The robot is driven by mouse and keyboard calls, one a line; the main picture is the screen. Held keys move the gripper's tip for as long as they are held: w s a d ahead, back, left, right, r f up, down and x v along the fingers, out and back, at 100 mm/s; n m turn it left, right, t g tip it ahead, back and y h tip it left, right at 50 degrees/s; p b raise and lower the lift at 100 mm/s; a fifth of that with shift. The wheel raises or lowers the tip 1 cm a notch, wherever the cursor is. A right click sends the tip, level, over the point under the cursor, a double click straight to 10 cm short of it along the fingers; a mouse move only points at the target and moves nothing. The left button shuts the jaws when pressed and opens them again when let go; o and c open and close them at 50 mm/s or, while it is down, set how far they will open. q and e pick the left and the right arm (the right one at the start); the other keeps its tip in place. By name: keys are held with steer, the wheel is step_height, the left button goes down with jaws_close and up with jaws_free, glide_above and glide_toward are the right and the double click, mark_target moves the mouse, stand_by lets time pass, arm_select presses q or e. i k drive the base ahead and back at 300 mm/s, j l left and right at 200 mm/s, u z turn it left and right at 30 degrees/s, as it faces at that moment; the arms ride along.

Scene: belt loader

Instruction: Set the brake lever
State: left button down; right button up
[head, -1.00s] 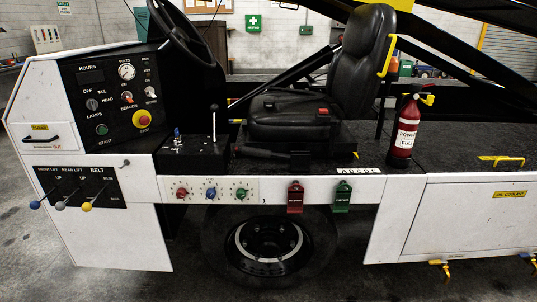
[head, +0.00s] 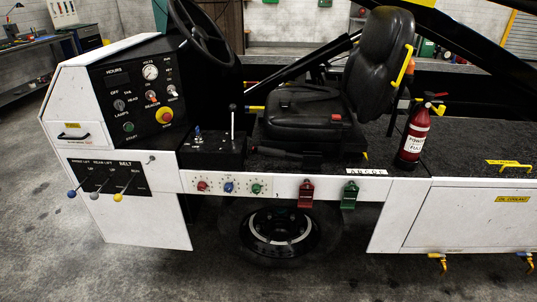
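A tall thin upright lever (head: 233,123) with a dark knob stands on a black box (head: 212,157) between the dash panel and the seat. A shorter blue-topped lever (head: 197,134) stands to its left on the same box. The box's markings are too small to read, so I cannot tell for certain which one is the brake lever. Neither of my grippers shows in the head view.
The dash panel (head: 118,75) and steering wheel (head: 203,35) stand left of the black seat (head: 300,127). Lift and belt levers (head: 118,198) stick out at the lower left. A red extinguisher (head: 413,138) stands right of the seat. Floor in front is clear.

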mark_target(277, 153)
steer(key=i+l+z, duration=0.45)
steer(key=i, duration=0.45)
steer(key=l, duration=0.1)
